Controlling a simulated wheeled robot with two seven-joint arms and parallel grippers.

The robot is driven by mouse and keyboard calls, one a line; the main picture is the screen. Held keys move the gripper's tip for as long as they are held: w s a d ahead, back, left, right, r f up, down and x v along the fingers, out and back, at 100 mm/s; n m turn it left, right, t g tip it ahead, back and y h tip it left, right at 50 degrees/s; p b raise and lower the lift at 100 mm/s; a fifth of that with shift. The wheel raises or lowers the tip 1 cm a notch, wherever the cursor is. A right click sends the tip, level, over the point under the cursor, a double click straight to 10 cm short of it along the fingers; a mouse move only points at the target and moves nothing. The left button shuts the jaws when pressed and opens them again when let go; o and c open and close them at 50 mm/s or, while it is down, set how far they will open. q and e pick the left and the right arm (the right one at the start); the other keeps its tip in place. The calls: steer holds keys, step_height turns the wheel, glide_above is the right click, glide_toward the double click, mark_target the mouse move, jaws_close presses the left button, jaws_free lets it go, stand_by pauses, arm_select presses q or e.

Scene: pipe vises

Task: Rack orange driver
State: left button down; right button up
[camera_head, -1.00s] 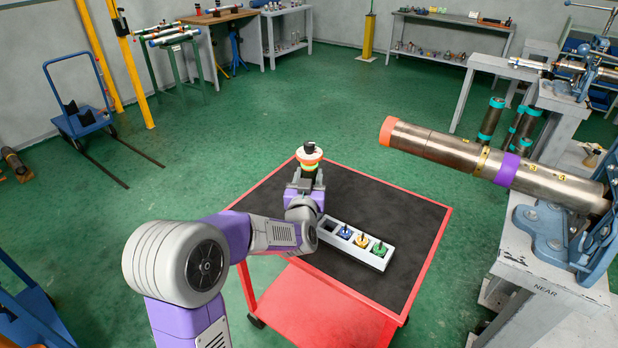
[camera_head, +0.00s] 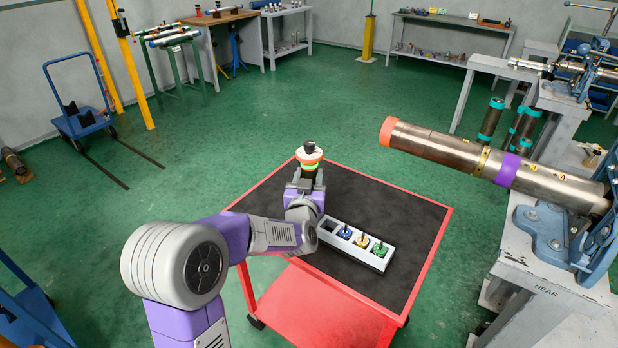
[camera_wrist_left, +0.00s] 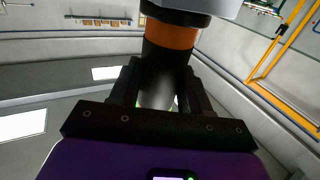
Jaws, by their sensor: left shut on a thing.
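The orange driver (camera_head: 308,156) shows above the far left part of the cart top, with an orange band and dark parts. My left gripper (camera_head: 305,182) is shut on it. In the left wrist view the driver (camera_wrist_left: 171,34) stands between the fingers, with a black body around its orange band. Its lower end is partly hidden by the gripper. The light grey rack (camera_head: 377,263) lies on the cart, to the right of and nearer than the gripper. Its leftmost slot looks empty; the others hold blue (camera_head: 345,233), yellow (camera_head: 362,241) and green (camera_head: 379,249) drivers. My right gripper is not in view.
The red cart (camera_head: 432,255) has a black top, clear behind and right of the rack. A blue trolley (camera_head: 82,122) stands far left.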

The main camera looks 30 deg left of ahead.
arm_select(q)
steer(key=shift+f, duration=0.15)
steer(key=shift+c, duration=2.2)
jaws_free()
steer(key=shift+f, duration=0.15)
steer(key=p+v, duration=0.1)
steer(key=v, duration=0.6)
steer(key=shift+s, duration=0.25)
steer(key=shift+d, duration=0.15)
